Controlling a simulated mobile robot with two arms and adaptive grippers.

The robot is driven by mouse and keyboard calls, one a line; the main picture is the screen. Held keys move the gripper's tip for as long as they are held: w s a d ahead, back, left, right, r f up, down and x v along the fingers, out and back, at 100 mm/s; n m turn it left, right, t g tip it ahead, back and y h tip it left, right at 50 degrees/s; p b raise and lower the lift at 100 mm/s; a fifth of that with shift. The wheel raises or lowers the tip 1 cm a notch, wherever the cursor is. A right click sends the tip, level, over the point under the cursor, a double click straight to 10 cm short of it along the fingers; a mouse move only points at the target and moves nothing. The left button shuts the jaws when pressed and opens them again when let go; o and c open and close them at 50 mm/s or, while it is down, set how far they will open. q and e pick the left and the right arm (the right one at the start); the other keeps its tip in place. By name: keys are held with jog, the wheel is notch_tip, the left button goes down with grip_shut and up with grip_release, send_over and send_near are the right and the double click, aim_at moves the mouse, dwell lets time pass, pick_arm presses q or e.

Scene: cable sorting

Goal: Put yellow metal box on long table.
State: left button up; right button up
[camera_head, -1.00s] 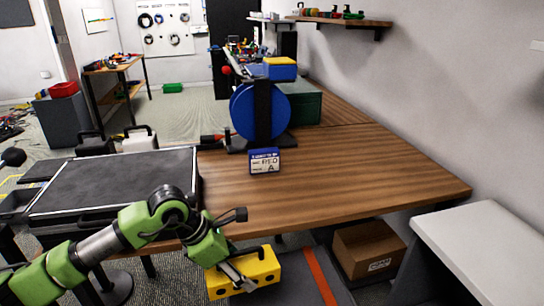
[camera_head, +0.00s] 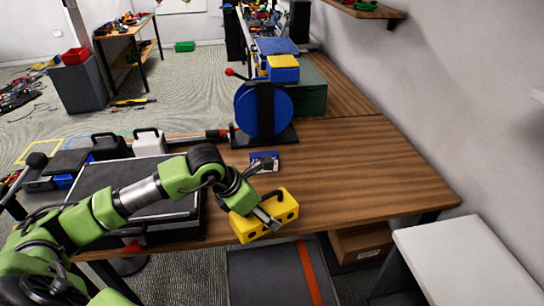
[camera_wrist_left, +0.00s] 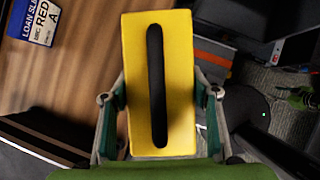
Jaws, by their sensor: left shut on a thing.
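The yellow metal box (camera_head: 284,207) is held by my left gripper (camera_head: 264,214) at the front edge of the long wooden table (camera_head: 350,170). In the head view it overlaps that edge; whether it touches the tabletop I cannot tell. In the left wrist view, the yellow box (camera_wrist_left: 178,60) with its black handle slot fills the middle, and my left gripper (camera_wrist_left: 160,110) has a finger on each side of it. The tabletop (camera_wrist_left: 80,80) shows on the left there, the floor on the right.
A blue and white label card (camera_head: 264,161) is on the table behind the box. A blue reel (camera_head: 263,110) stands farther back. The tabletop right of the card is clear. A white surface (camera_head: 450,255) is at lower right.

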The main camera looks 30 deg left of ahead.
pick_arm(q)
jog(key=shift+w+r, duration=0.35)
jog(key=shift+r, duration=0.25)
jog(key=shift+w+f, duration=0.1)
jog(key=shift+w, duration=0.2)
jog(key=w+a+f+b, duration=0.1)
jog(key=w+f+b, duration=0.1)
jog(key=w+f, duration=0.1)
jog(key=w+a+f+b, duration=0.2)
jog(key=w+f, duration=0.1)
jog(key=w, duration=0.2)
jog(key=w+a+f+b, duration=0.1)
jog(key=w+f+b, duration=0.2)
jog(key=w, duration=0.1)
jog(key=shift+a, duration=0.15)
jog(key=shift+w+f+b, duration=0.2)
jog(key=shift+f+b, duration=0.15)
jog(key=shift+b, duration=0.1)
notch_tip(320, 180, down, 3)
jog(key=shift+w+a+f+b, duration=0.1)
jog(key=shift+b, duration=0.85)
pick_arm(e)
notch_tip(320, 180, down, 9)
jog(key=shift+s+d+f, duration=0.15)
jog(key=shift+s, duration=0.25)
jog(key=shift+f, duration=0.1)
